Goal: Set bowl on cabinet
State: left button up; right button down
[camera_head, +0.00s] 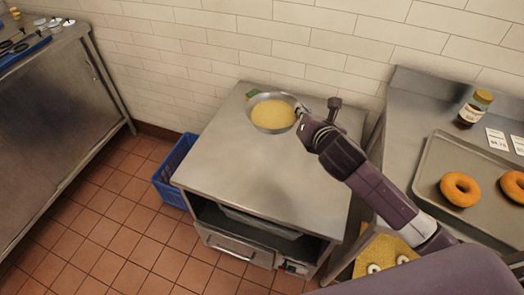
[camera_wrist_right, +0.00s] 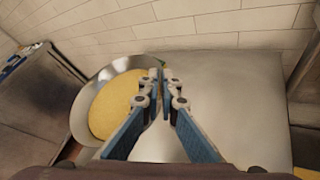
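A metal bowl (camera_head: 252,122) with yellow contents is over the back part of the steel cabinet top (camera_head: 225,160). It looks level; I cannot tell for sure whether its base touches the top. My right gripper (camera_head: 303,112) is at the bowl's right rim. In the right wrist view, the bowl (camera_wrist_right: 82,118) is at left and the fingers of my right gripper (camera_wrist_right: 160,75) are close together, one on each side of its rim. They look shut on it. The cabinet top (camera_wrist_right: 225,90) also shows there. My left gripper is not in view.
A blue crate (camera_head: 172,172) stands on the floor left of the cabinet. At right, a steel counter (camera_head: 405,110) holds a tray (camera_head: 427,165) with doughnuts and a jar (camera_head: 474,108). Another steel counter (camera_head: 45,120) is at left. The cabinet's front top is clear.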

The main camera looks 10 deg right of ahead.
jog(key=f, duration=0.6)
jog(key=f+b, duration=0.1)
jog(key=f, duration=0.6)
jog(key=f+b, duration=0.1)
jog(key=f, duration=0.6)
jog(key=shift+w+a+f, duration=0.1)
jog(key=shift+a, duration=0.15)
jog(key=c, duration=2.5)
grip_release()
jog(key=shift+f, duration=0.15)
jog(key=o, duration=0.3)
jog(key=shift+o, duration=0.2)
